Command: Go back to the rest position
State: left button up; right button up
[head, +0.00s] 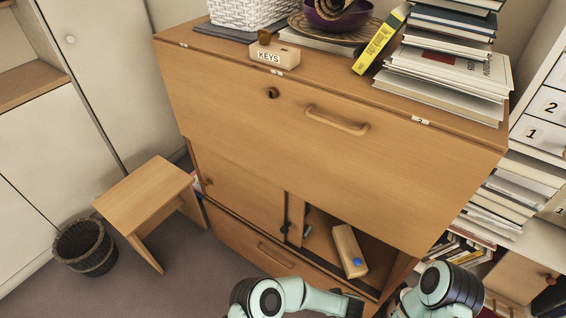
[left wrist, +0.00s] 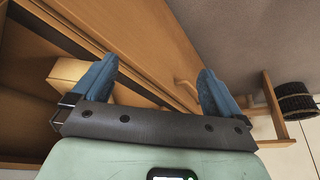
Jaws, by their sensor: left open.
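My left gripper (left wrist: 158,75) is open in the left wrist view, its two blue fingers wide apart with nothing between them. In the head view my left arm comes in at the bottom, in front of the bureau's lower part. A pale wooden box (head: 346,250) with a blue spot leans inside the bureau's open lower compartment. It also shows in the left wrist view (left wrist: 68,72), partly behind one finger and apart from the grip. My right arm shows at the bottom right of the head view; its gripper is out of sight.
The wooden bureau (head: 230,120) has its large flap shut. On top are a KEYS box (head: 275,54), a white basket (head: 240,12) and stacked books (head: 440,72). A stool (head: 146,190) and a wastebasket (head: 85,247) stand left, with clear floor in front.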

pick_arm(q)
jog(key=w+a+f, duration=0.1)
jog(key=a+f, duration=0.1)
jog(key=a, duration=0.7)
jog(key=s+a+g+h, duration=0.2)
jog(key=s+a+h, duration=0.1)
jog(key=s+a, duration=1)
jog(key=s+a+r+n+g+h, duration=0.1)
jog(key=s+a+r+n+g, duration=0.15)
jog(key=s+a, duration=0.6)
notch_tip(320, 180, up, 12)
jog(key=s+d+g+p, duration=0.1)
jog(key=p, duration=1.2)
jog(key=shift+s+d+m, duration=0.25)
jog(key=shift+s+m, duration=0.1)
jog(key=shift+s, duration=0.05)
pick_arm(e)
notch_tip(320, 180, up, 12)
jog(key=shift+w+a+r+g, duration=0.15)
jog(key=shift+w+r+g, duration=0.05)
jog(key=shift+w+g, duration=0.1)
pick_arm(q)
jog(key=shift+s, duration=0.1)
pick_arm(e)
jog(key=shift+s, duration=0.15)
pick_arm(q)
jog(key=shift+r, duration=0.1)
